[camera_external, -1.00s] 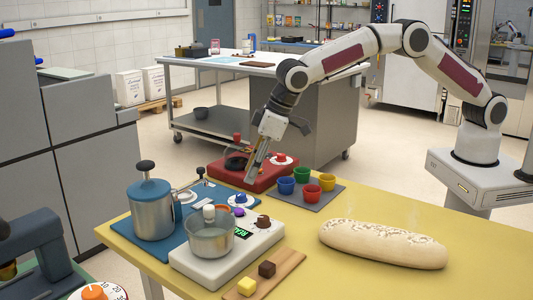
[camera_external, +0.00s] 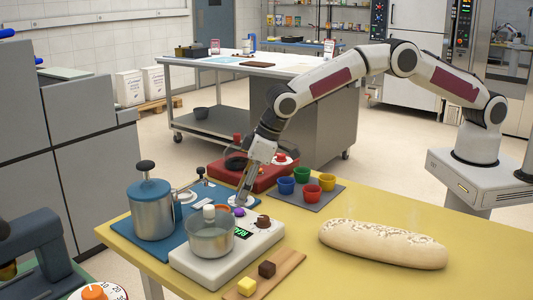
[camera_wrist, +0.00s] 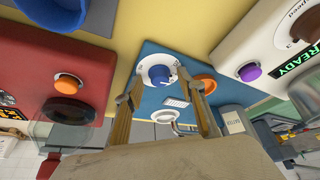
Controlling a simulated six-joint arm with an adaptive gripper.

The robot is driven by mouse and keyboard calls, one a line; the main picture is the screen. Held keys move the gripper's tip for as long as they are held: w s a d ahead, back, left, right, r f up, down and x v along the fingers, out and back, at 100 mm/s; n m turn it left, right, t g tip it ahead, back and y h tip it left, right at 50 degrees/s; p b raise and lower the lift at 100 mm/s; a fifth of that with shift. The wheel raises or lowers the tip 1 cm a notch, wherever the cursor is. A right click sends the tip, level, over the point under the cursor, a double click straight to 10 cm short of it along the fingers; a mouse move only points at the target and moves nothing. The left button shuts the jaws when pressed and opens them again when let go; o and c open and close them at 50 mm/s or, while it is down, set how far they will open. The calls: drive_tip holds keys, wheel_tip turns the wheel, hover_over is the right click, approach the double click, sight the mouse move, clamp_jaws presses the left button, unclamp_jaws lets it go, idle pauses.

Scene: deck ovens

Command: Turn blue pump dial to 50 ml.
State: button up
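The blue pump dial (camera_wrist: 159,74) sits on a round white scale plate on the blue base (camera_wrist: 149,100) in the wrist view. The scale's marks are too small to read, so its setting cannot be told. The blue base also shows in the external view (camera_external: 193,232), with a steel canister with a blue lid (camera_external: 152,212) on it. My gripper (camera_external: 241,202) is lowered over the dial and mostly hides it in the external view. In the wrist view its two fingers are apart, one on each side of the dial. Whether they touch it cannot be told.
An orange button (camera_wrist: 205,83) is close right of the dial. A red device (camera_external: 222,172) is behind. Colored cups (camera_external: 303,174) and a bread loaf (camera_external: 385,243) lie rightward.

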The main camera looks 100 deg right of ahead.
drive_tip(key=c, duration=1.1)
drive_tip(key=shift+m, duration=0.6)
drive_tip(key=shift+a+m+h, duration=0.15)
drive_tip(key=shift+m+h, duration=0.65)
drive_tip(key=shift+m, duration=0.8)
